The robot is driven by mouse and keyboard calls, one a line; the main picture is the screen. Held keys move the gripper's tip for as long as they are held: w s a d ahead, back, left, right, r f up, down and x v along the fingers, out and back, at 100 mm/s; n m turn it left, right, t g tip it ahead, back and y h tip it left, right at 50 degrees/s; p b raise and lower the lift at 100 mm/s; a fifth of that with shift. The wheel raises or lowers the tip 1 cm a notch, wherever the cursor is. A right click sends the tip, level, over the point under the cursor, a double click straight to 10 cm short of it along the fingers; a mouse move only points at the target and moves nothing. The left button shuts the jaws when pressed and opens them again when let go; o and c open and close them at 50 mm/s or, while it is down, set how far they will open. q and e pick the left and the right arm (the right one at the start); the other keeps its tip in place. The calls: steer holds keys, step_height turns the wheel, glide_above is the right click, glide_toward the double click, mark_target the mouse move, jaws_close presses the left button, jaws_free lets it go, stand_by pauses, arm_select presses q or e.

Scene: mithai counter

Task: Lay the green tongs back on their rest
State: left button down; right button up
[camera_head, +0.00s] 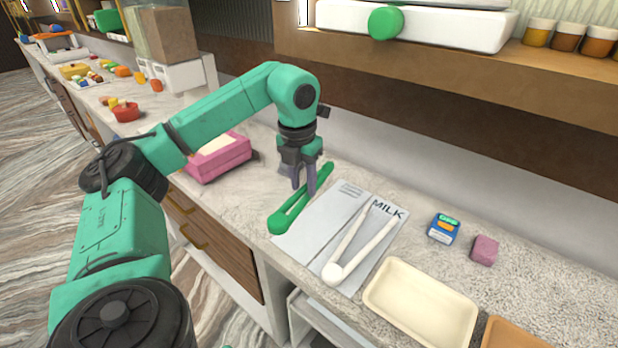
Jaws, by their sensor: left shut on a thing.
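The green tongs (289,215) lie diagonally at the left edge of a pale grey mat with printed labels (318,225), their rounded joint end toward the front counter edge. My left gripper (304,190) points down from above and is shut on the green tongs near their far part, its fingers hiding some of them. I cannot tell whether the tongs touch the mat or hang just above it. White tongs (351,251) lie on the mat's right half, beside the word "MILK". The left half's label is too small to read. My right gripper is not in view.
A pink box (218,160) stands left of the gripper. Right of the mat are a cream tray (421,303), a small blue box (444,228) and a pink cube (484,250). A wooden shelf (450,70) overhangs the back. Bare counter lies behind the mat.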

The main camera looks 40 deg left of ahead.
arm_select(q)
steer(key=f+b, duration=0.2)
steer(key=f, duration=0.1)
steer(key=f+b, duration=0.4)
steer(key=f, duration=0.1)
steer(key=shift+w+f, duration=0.3)
steer(key=shift+w, duration=0.05)
steer(key=shift+w+f+b, duration=0.1)
steer(key=shift+f+b, duration=0.2)
steer(key=shift+f, duration=0.25)
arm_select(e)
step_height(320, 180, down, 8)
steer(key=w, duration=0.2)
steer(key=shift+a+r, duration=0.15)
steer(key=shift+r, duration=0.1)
arm_select(q)
jaws_free()
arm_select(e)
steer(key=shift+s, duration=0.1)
arm_select(q)
step_height(320, 180, up, 15)
steer(key=s+p, duration=0.1)
steer(key=p, duration=0.4)
steer(key=shift+s+d+f, duration=0.15)
steer(key=shift+s+f, duration=0.05)
steer(key=shift+s, duration=0.1)
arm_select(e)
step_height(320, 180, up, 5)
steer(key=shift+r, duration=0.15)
